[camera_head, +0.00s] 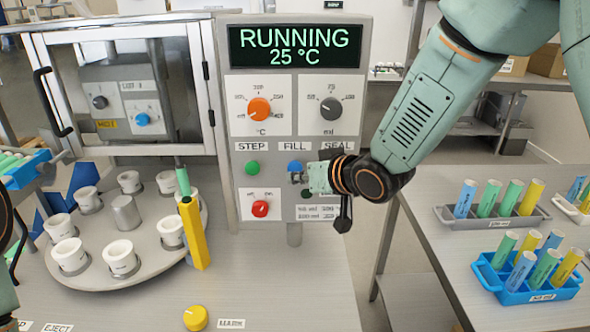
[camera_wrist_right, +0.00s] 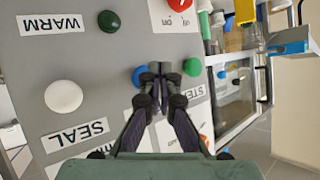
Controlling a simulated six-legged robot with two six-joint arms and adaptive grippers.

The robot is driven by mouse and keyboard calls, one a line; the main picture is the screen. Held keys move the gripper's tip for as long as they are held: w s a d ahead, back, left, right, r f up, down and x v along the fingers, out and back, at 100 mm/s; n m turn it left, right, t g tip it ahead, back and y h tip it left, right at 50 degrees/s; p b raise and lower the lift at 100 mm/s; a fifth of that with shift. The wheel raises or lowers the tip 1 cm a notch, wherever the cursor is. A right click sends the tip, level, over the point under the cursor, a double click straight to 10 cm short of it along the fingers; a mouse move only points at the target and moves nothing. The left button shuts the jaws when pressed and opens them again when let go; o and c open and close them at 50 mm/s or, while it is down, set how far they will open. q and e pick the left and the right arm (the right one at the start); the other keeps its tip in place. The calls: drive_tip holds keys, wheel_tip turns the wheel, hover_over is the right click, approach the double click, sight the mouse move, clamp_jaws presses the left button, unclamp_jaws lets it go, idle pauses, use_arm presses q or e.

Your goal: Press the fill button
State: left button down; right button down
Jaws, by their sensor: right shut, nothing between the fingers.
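The blue fill button (camera_head: 295,165) sits under the FILL label on the grey control panel (camera_head: 235,190). It also shows in the right wrist view (camera_wrist_right: 138,76), partly covered by my fingers. My right gripper (camera_head: 298,178) is in front of the panel, its fingertips at the lower edge of the blue button. In the right wrist view its fingers (camera_wrist_right: 154,72) are closed together and empty, overlapping the button's edge. I cannot tell whether they touch it. Part of my left arm shows at the left edge; its gripper is out of frame.
The display (camera_head: 295,47) reads RUNNING 25 °C. A green step button (camera_head: 252,168), red knob (camera_head: 260,208), white button (camera_wrist_right: 63,97) and dark green button (camera_wrist_right: 109,21) are close by. A turntable (camera_head: 100,278) with white cups stands left, beside a yellow nozzle block (camera_head: 195,235).

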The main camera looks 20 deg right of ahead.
drive_tip(key=s, duration=0.2)
drive_tip(key=s+a, duration=0.1)
drive_tip(key=s, duration=0.1)
drive_tip(key=shift+s+a, duration=0.2)
drive_tip(key=shift+s, duration=0.2)
idle(0.4)
drive_tip(key=s+d+f+g, duration=0.1)
drive_tip(key=s+f, duration=0.3)
drive_tip(key=f, duration=0.2)
drive_tip(key=s+d+f+m+g+h, duration=0.1)
drive_tip(key=s+f+g, duration=0.1)
drive_tip(key=s+f, duration=0.2)
drive_tip(key=s+d+f+g+h, duration=0.1)
drive_tip(key=s+f, duration=0.4)
drive_tip(key=f, duration=0.5)
drive_tip(key=shift+g, duration=0.5)
drive_tip(key=s+d+f+g+h, duration=0.15)
drive_tip(key=s+f, duration=0.25)
drive_tip(key=s, duration=0.4)
drive_tip(key=s+d+f+m+g, duration=0.1)
drive_tip(key=s+f+g, duration=0.25)
drive_tip(key=s, duration=0.45)
drive_tip(key=s+d+f+g+h, duration=0.1)
drive_tip(key=s+f+g, duration=0.1)
drive_tip(key=s+f, duration=0.4)
wheel_tip(320, 180, down, 12)
drive_tip(key=s+b, duration=0.1)
drive_tip(key=b, duration=1.4)
drive_tip(key=shift+f+t, duration=0.25)
drive_tip(key=shift+t, duration=0.05)
